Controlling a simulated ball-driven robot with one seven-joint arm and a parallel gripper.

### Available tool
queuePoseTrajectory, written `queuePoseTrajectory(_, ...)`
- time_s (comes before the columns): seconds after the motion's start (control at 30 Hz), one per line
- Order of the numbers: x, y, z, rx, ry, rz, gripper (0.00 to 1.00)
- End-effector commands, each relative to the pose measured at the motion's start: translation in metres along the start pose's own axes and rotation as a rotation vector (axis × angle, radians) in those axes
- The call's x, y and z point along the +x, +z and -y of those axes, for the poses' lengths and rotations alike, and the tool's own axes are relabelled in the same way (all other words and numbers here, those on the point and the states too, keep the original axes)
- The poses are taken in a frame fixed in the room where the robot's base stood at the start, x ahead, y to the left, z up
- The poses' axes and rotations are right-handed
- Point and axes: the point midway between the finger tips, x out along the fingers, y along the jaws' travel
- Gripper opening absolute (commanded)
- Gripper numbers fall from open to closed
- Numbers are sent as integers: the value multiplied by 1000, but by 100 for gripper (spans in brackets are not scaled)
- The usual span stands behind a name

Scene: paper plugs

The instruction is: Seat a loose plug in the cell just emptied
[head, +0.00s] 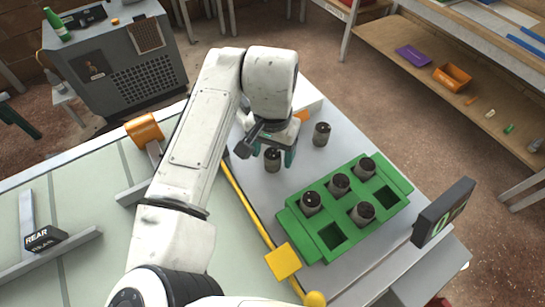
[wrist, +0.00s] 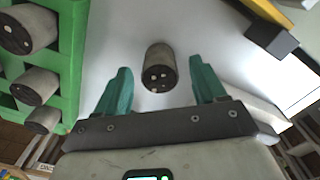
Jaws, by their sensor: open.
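A green tray (head: 318,252) holds several dark-topped grey plugs. Its cell at the front (head: 331,236) and its cell at the right (head: 387,198) are empty. A loose plug (head: 272,160) stands upright on the grey table top, left of the tray. A second loose plug (head: 321,134) stands behind the tray. My gripper (head: 275,146) is beside the nearer loose plug. In the wrist view, its teal fingers are apart, and a plug (wrist: 160,68) shows in the gap between the fingertips, touching neither. The tray (wrist: 72,60) shows at the left edge there.
A yellow rail (head: 243,200) runs along the table's left side, with a yellow block (head: 283,262) near the front. A dark sign panel (head: 443,213) stands right of the tray. The table top behind the tray is mostly clear.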

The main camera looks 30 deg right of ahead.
Motion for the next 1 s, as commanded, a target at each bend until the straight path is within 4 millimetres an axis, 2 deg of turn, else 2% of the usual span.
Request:
queuePoseTrajectory(0.1, 0, 0, 0, 0, 0, 0, 69)
queuePoseTrajectory(0.7, -1, 0, 0, 0, 0, 0, 12)
queuePoseTrajectory(1.0, -2, 0, 0, 0, 0, 0, 10)
